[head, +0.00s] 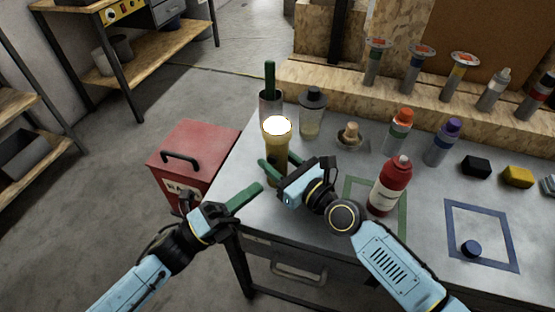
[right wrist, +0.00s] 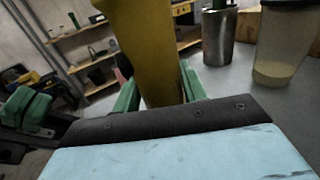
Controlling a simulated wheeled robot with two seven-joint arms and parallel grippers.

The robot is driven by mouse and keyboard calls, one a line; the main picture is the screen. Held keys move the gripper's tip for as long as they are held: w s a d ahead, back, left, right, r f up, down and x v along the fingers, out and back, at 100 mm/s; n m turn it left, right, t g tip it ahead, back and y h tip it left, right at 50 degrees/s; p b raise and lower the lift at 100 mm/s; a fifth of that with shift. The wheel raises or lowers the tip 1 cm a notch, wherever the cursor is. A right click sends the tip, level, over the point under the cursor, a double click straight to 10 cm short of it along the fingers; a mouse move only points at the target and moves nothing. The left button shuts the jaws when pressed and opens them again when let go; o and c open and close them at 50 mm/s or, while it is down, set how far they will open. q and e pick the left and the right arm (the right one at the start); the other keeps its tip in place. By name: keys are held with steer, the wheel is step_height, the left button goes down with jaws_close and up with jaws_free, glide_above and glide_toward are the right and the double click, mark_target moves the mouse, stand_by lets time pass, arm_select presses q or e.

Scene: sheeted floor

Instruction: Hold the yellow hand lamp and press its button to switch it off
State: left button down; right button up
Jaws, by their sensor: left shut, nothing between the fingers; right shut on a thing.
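The yellow hand lamp (head: 275,152) stands upright near the table's left edge, its top glowing bright white. My right gripper (head: 275,169) is shut on its lower body, with green fingers on either side. In the right wrist view, the yellow body (right wrist: 148,55) rises between the fingers. I cannot tell whether its base touches the table. My left gripper (head: 258,188) is shut and empty, just left of and below the lamp, apart from it. It also shows at the left of the right wrist view (right wrist: 38,105).
A red bottle (head: 390,187) stands right of my right gripper. A red box (head: 185,155) is on the floor left of the table (head: 240,165). Several bottles stand farther right.

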arm_select(q)
steer(key=shift+w+d, duration=0.3)
steer(key=shift+w, duration=0.45)
steer(key=shift+w+d, duration=0.3)
steer(key=shift+w, duration=0.5)
steer(key=shift+w+d, duration=0.3)
steer(key=shift+w, duration=0.45)
steer(key=shift+w, duration=0.15)
steer(key=shift+w+d, duration=0.15)
steer(key=shift+w, duration=0.15)
stand_by(0.6)
steer(key=shift+s, duration=0.45)
steer(key=s+a, duration=0.2)
steer(key=s, duration=0.3)
steer(key=shift+s+a, duration=0.25)
steer(key=shift+s, duration=0.05)
stand_by(0.3)
